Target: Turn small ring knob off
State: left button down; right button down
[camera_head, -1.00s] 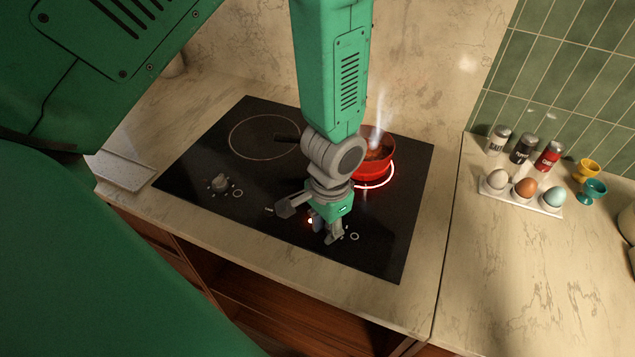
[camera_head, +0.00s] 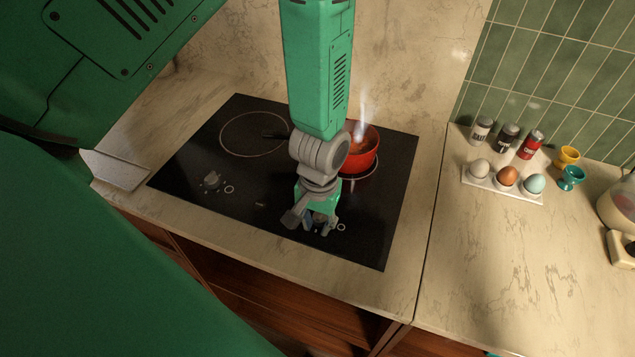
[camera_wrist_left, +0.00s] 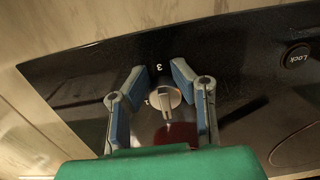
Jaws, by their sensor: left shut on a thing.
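The small ring knob is a round metallic knob (camera_wrist_left: 163,99) with a raised bar, on the black cooktop (camera_head: 375,225). In the left wrist view it sits between the blue pads of my left gripper (camera_wrist_left: 162,88), which is shut on it. In the head view my left gripper (camera_head: 317,222) points down at the front right of the cooktop and mostly hides this knob. The small ring (camera_head: 358,175) under the red pot (camera_head: 362,161) shows no red glow. My right gripper is not in view.
Another knob (camera_head: 212,180) stands at the cooktop's left, and a large empty ring (camera_head: 222,133) lies behind it. The pot steams near my left forearm. An egg tray (camera_head: 500,188), several shakers and two egg cups stand on the right counter, whose front is clear.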

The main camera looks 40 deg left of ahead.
pick_arm(q)
jog(key=w, duration=0.2)
jog(key=shift+w+a+r+t, duration=0.25)
jog(key=shift+w+r+t, duration=0.05)
jog(key=shift+r+t, duration=0.1)
jog(key=c, duration=1.1)
grip_release()
jog(key=shift+c, duration=0.2)
jog(key=shift+w+a+f, duration=0.25)
jog(key=shift+w+f, duration=0.1)
jog(key=shift+f, duration=0.05)
jog(key=shift+a, duration=0.1)
jog(key=shift+s, duration=0.2)
jog(key=shift+s+r, duration=0.1)
jog(key=shift+r, duration=0.3)
notch_tip(320, 180, up, 11)
jog(key=shift+w, duration=0.4)
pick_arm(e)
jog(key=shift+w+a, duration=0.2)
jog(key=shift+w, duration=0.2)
